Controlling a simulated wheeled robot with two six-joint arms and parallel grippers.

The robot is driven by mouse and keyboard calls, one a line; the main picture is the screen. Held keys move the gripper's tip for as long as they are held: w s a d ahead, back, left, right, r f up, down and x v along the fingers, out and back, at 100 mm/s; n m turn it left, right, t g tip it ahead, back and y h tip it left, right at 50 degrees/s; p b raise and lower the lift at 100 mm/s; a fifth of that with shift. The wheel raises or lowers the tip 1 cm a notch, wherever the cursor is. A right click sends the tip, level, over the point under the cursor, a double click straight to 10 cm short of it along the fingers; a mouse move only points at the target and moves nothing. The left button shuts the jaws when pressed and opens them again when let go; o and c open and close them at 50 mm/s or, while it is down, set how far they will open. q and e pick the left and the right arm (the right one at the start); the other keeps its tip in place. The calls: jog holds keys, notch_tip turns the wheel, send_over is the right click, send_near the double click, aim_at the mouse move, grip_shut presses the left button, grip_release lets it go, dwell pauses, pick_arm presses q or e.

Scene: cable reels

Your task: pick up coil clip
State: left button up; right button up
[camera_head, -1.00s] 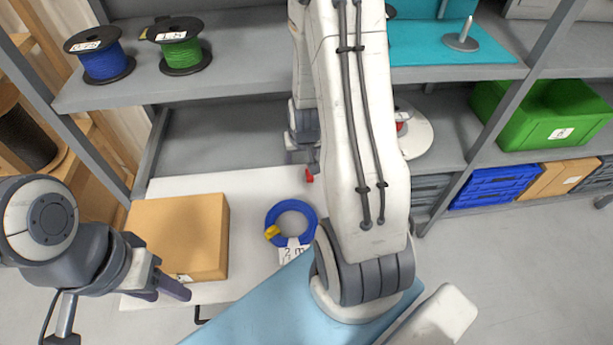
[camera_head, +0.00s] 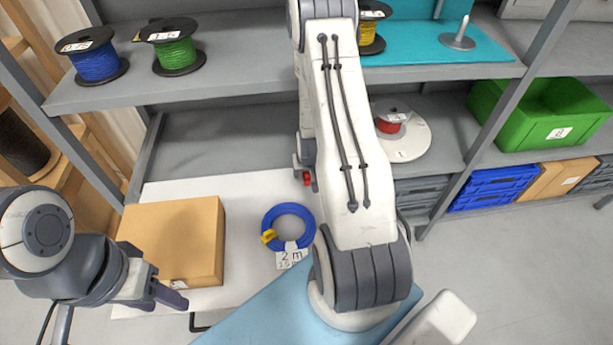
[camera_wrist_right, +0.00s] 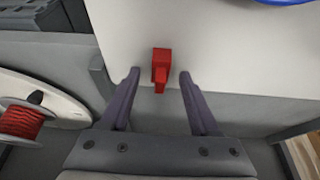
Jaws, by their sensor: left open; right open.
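A small red clip-like piece (camera_wrist_right: 160,68) sits at the edge of the white surface in the right wrist view; it also shows in the head view (camera_head: 306,179). My right gripper (camera_wrist_right: 159,78) is open, with its two fingers on either side of the red piece and gaps to both; in the head view my arm hides most of it. A blue cable coil (camera_head: 288,209) with a yellow piece (camera_head: 268,237) and a white "2 m" label (camera_head: 291,258) lies on the white surface. My left gripper (camera_head: 168,297) is open and empty beside the box.
A cardboard box (camera_head: 180,240) stands on the white tabletop (camera_head: 255,190). Blue (camera_head: 97,63) and green (camera_head: 176,56) reels stand on the grey shelf above. A red reel (camera_head: 388,125) on a white disc and a green bin (camera_head: 545,110) are to the right.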

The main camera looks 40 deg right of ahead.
grip_shut()
dwell(0.3)
jog(key=shift+r, duration=0.65)
notch_tip(320, 180, up, 3)
jog(key=shift+w+f+p, duration=0.1)
jog(key=shift+p, duration=0.25)
jog(key=s+d+r+p, duration=0.2)
jog(key=s+d+r, duration=0.5)
jog(key=s, duration=0.2)
jog(key=shift+s+p, duration=0.25)
jog(key=shift+p, duration=0.15)
jog(key=shift+f, duration=0.1)
